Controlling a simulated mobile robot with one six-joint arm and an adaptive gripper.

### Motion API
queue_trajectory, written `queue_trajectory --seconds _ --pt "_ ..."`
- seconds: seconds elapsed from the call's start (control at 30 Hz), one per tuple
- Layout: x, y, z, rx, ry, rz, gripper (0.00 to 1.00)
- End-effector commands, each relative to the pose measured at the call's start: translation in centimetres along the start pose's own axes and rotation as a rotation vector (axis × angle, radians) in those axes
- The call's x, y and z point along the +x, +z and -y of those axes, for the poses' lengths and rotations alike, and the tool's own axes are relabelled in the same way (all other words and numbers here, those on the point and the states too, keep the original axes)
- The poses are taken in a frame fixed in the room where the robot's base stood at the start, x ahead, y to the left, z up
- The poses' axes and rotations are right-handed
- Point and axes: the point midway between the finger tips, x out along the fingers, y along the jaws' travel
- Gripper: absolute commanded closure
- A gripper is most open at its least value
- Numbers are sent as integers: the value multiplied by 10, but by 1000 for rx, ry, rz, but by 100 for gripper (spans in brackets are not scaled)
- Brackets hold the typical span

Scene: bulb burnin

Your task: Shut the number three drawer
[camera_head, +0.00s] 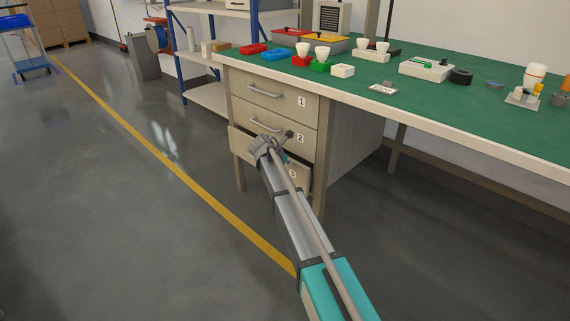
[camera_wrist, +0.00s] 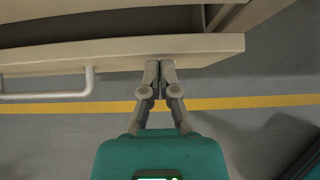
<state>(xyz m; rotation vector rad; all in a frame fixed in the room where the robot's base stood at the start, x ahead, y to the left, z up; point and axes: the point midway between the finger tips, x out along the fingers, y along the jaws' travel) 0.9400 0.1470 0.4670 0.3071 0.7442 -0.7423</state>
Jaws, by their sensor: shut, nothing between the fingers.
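The number three drawer (camera_head: 240,143) is the lowest of the drawers under the green bench. It stands partly open, with a dark gap above its front. In the wrist view its front edge (camera_wrist: 90,54) runs across the picture, and its handle (camera_wrist: 60,96) is at the left. My gripper (camera_wrist: 160,64) is shut and empty. Its fingertips are at the drawer front, right of the handle; they seem to touch it.
Drawer one (camera_head: 270,94) and drawer two (camera_head: 265,127) above look shut. The bench top (camera_head: 440,105) holds bulbs, trays and fixtures and overhangs to the right. A blue-framed shelf (camera_head: 205,95) stands behind. The floor (camera_head: 120,220) at left is clear, with a yellow line.

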Motion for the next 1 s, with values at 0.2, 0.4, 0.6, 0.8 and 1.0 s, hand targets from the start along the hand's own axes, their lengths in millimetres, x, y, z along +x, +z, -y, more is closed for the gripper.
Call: queue_trajectory --seconds 0.2,0.4,0.6,0.8,1.0 --pt "-4 -4 -1 -1 1 0 100" --pt "-13 -13 -2 0 0 0 100" --pt "-33 -20 -4 2 -3 -1 100" --pt "-56 -20 -4 2 -3 -1 100" --pt "-79 -19 -3 3 -3 0 100"
